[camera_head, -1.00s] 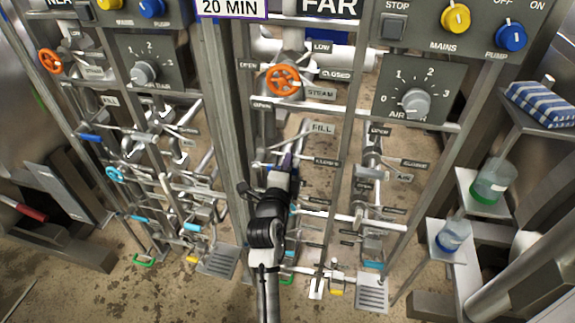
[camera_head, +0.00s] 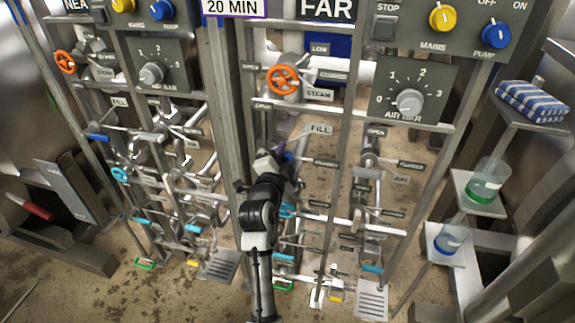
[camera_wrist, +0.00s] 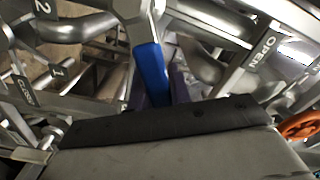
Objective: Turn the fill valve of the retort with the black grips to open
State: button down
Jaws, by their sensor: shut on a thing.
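My gripper (camera_head: 281,152) is at the fill valve of the right-hand retort, the one under the FAR sign, just left of its FILL label (camera_head: 319,129). In the wrist view, a blue lever handle (camera_wrist: 150,72) stands between my dark purple fingers, which are shut on it. The lever's metal root runs up out of the picture. An OPEN label (camera_wrist: 262,52) is to its right. In the head view my gripper and wrist hide most of the lever. A CLOSED label (camera_head: 326,162) is to the right of the gripper. I cannot make out black grips.
An orange steam wheel (camera_head: 283,79) is just above my gripper. A steel post (camera_head: 221,110) stands close on the left, with the other retort's pipes beyond. Pipes and horizontal rails crowd the space around the gripper. A shelf with a blue striped cloth (camera_head: 533,101) is at the right.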

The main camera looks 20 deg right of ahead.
aim_at(262, 131)
jog(key=r+n, duration=0.1)
jog(key=a+r+n, duration=0.1)
jog(key=shift+w+n, duration=0.35)
jog(key=shift+n, duration=0.05)
jog(key=n, duration=0.1)
jog(key=a+r+n, duration=0.1)
jog(key=shift+w+a+n, duration=0.1)
jog(key=shift+w+n, duration=0.3)
jog(key=n, duration=0.1)
jog(key=a+n, duration=0.1)
jog(key=shift+w+a+r+n, duration=0.1)
jog(key=shift+w+r+n, duration=0.2)
jog(key=shift+w+r, duration=0.1)
jog(key=shift+w+a+r+n, duration=0.1)
jog(key=shift+w+a+n, duration=0.35)
jog(key=shift+n, duration=0.5)
jog(key=shift+w+a+r+n, duration=0.1)
jog(key=shift+w+a+n, duration=0.15)
jog(key=shift+a+n, duration=0.55)
jog(key=shift+d+n, duration=0.2)
jog(key=shift+n, duration=0.05)
jog(key=c, duration=1.3)
grip_release()
jog(key=shift+f, duration=0.1)
